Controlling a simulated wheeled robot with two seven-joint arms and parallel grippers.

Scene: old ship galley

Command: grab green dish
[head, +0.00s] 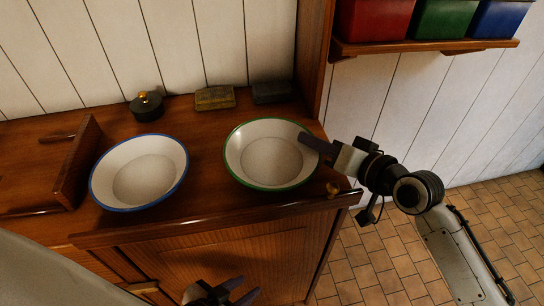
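The green dish (272,177) is a white bowl with a green rim, upright on the right part of the wooden counter. My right gripper (308,140) reaches in from the right, its dark fingertips at the dish's upper right rim. They overlap the rim in the picture; I cannot tell whether they touch it or are closed on it. My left gripper (243,289) is at the bottom edge, in front of the cabinet and away from the dish. Its two fingers show a gap, with nothing seen between them.
A similar blue-rimmed dish (140,188) stands to the left. Behind are a small dark pot (147,108), a yellowish block (214,98) and a dark block (272,92). A wall shelf (430,46) holds red, green and blue boxes. A wooden upright (315,60) borders the counter.

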